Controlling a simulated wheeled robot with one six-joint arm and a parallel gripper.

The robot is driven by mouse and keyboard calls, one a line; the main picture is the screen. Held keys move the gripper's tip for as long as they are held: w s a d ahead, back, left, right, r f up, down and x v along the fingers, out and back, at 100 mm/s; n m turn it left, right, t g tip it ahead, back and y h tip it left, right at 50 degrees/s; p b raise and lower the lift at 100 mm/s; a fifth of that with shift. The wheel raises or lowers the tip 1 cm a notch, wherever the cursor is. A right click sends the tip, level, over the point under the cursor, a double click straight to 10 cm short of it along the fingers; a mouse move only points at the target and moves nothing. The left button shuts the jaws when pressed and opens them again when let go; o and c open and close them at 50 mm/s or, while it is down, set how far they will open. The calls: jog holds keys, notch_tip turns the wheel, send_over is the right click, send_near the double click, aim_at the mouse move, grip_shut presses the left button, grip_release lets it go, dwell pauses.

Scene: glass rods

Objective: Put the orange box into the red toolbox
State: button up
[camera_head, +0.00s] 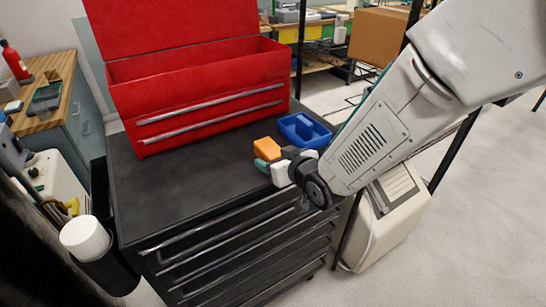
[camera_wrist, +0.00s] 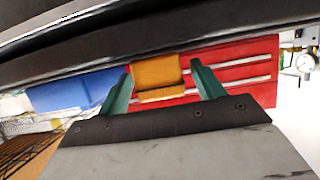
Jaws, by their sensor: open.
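The orange box (camera_head: 267,149) sits on the black top of the tool cabinet (camera_head: 175,185), in front of the red toolbox. The red toolbox (camera_head: 205,85) stands on the cabinet with its lid raised and its upper compartment open. My gripper (camera_head: 268,165) is just in front of the orange box in the head view. In the wrist view my gripper (camera_wrist: 160,84) has its green fingers spread, with the orange box (camera_wrist: 157,72) showing between them. The red toolbox (camera_wrist: 235,70) shows behind it. Whether the fingers touch the box, I cannot tell.
A blue open bin (camera_head: 303,130) sits on the cabinet right of the orange box; it also shows in the wrist view (camera_wrist: 75,90). The cabinet top left of the orange box is clear. A cardboard box (camera_head: 378,37) stands on a shelf behind.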

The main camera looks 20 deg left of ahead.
jog(key=v, duration=0.4)
jog(key=shift+w+d+r, duration=0.2)
jog(key=shift+d+r, duration=0.1)
jog(key=shift+d, duration=0.1)
jog(key=shift+s+d+r, duration=0.2)
jog(key=shift+s+d, duration=0.25)
jog(key=shift+d, duration=0.05)
